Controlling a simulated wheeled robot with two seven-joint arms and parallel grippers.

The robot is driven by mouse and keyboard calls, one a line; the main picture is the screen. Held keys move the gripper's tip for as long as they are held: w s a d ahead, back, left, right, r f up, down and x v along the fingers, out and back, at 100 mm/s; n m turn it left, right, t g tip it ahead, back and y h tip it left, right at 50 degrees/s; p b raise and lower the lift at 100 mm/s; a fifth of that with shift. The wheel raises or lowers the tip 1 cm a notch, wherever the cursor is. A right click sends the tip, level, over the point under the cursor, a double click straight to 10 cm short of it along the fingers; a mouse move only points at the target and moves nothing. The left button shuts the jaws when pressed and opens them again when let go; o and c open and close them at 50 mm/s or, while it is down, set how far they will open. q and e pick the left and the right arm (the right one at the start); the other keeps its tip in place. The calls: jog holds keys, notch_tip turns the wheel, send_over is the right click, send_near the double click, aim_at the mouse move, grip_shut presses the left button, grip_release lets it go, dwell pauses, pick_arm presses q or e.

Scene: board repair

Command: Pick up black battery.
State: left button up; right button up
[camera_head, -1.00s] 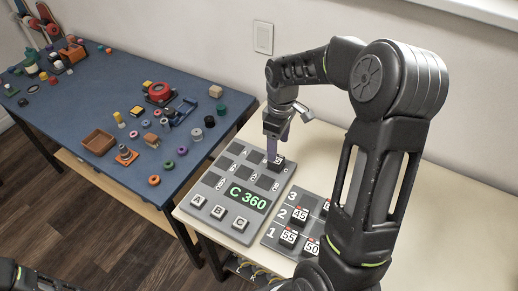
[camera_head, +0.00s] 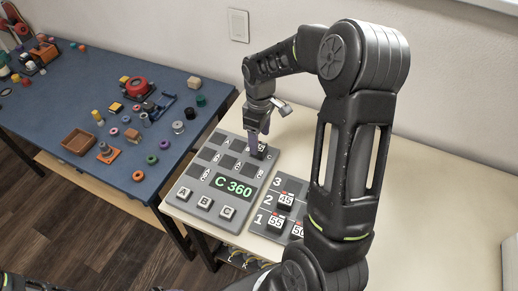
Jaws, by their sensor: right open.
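The grey board (camera_head: 182,191) lies on the light table and its green display reads C 360. A black battery (camera_head: 262,154) sits in the board's far right corner, partly hidden by my right gripper. My right gripper (camera_head: 257,147) points down at this battery and is open, its purple-tinted fingers at or around the battery's top. I cannot tell whether they touch it. More black batteries with white and red labels, such as 45 (camera_head: 286,200) and 55 (camera_head: 276,223), sit in the numbered tray (camera_head: 262,211). My right arm hides part of that tray. My left gripper does not show.
Buttons A, B and C (camera_head: 204,202) stand along the board's near edge. A blue table (camera_head: 60,110) on the left carries a brown box (camera_head: 78,142), rings and several small parts. The light table (camera_head: 440,200) is clear right of my arm.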

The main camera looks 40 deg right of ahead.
jog(key=f+p, duration=0.1)
jog(key=f, duration=0.4)
jog(key=shift+w, duration=0.2)
jog(key=shift+c, duration=0.4)
grip_shut()
dwell(0.4)
